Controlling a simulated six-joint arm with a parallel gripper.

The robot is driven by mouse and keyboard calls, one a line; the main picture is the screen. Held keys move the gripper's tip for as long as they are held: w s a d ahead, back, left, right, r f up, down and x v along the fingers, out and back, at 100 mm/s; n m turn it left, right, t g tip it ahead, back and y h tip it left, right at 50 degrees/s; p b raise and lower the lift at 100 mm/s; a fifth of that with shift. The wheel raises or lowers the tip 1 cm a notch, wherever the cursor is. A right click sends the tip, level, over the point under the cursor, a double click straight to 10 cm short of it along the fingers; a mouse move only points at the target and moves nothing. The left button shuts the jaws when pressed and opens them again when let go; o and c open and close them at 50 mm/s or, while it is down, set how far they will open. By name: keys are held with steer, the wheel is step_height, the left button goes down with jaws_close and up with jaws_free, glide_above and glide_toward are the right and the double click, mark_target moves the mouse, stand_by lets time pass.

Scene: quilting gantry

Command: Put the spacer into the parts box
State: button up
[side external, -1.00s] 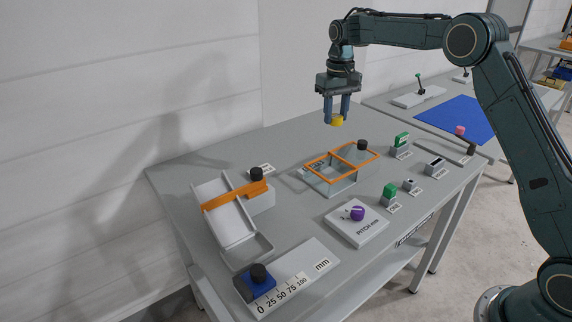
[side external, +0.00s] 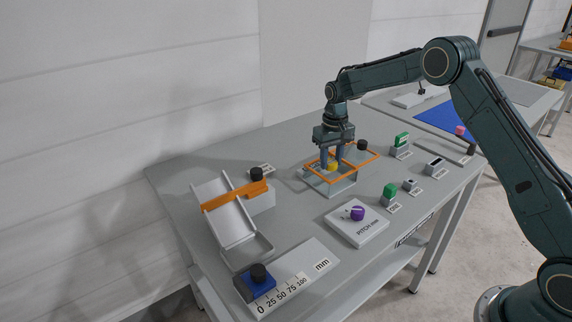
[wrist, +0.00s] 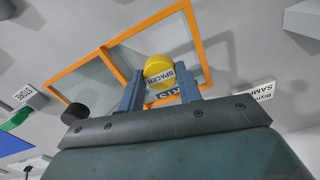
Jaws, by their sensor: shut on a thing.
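The spacer (wrist: 159,70) is a yellow round piece with "SPACER" written on it. It also shows in the side external view (side external: 333,167). My gripper (side external: 332,160) is shut on it, with one finger on each side. The parts box (side external: 341,188) is a clear box with an orange rim and a black knob (side external: 362,145) at its back right. My gripper holds the spacer at the box's opening, around rim height. I cannot tell exactly how deep it is. In the wrist view the orange rim (wrist: 200,50) runs around and behind the spacer.
A white chute with an orange bar (side external: 235,199) stands at the left. A white block with a purple knob (side external: 357,213) is in front of the box. Green-topped blocks (side external: 390,191) and small grey fixtures stand to the right. A ruler plate (side external: 297,276) lies at the front.

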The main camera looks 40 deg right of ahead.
mark_target(331, 161)
steer(key=shift+f, duration=2.15)
steer(key=shift+f, duration=0.15)
steer(key=o, duration=0.7)
steer(key=shift+c, duration=0.2)
steer(key=shift+r, duration=0.2)
step_height(331, 161, up, 12)
steer(key=shift+f, duration=0.15)
